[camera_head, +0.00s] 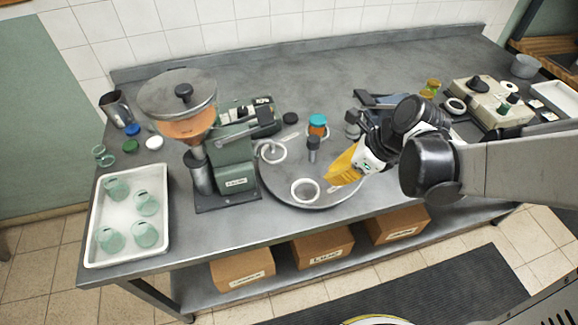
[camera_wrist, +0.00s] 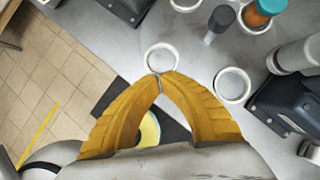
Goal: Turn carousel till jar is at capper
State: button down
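The carousel (camera_head: 325,195) is a round grey disc on the bench, with a dark centre post (camera_head: 313,150) and white ring seats. An amber jar with a teal lid (camera_head: 317,126) stands at its far side; it also shows at the top of the wrist view (camera_wrist: 262,12). A dark machine with a pale cylinder (camera_wrist: 285,105), seemingly the capper, stands beside a seat on the right; my arm partly hides it in the head view. My gripper (camera_wrist: 159,77) has its yellow fingertips together at the rim of the empty front seat (camera_wrist: 160,57). Whether they touch it is unclear.
A green hopper machine (camera_head: 232,155) stands left of the carousel, beside another empty ring seat (camera_head: 272,151). A white tray (camera_head: 95,245) of greenish jars is at the far left. A beige device (camera_head: 485,100) and amber jars stand at the right. Labelled boxes (camera_head: 322,249) sit below.

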jog(key=b, duration=0.5)
send_near(296, 189)
jog(key=f, duration=0.5)
jog(key=shift+a+f, duration=0.2)
jog(key=shift+a, duration=0.1)
jog(key=shift+w+a+f, duration=0.2)
jog(key=shift+w+a, duration=0.05)
jog(key=shift+a, duration=0.25)
jog(key=shift+w+a+f, duration=0.25)
jog(key=shift+w+a, duration=0.05)
jog(key=shift+a, duration=0.15)
jog(key=shift+w+a+f+b, duration=0.15)
jog(key=shift+w+a+b, duration=0.05)
jog(key=shift+a+b, duration=0.2)
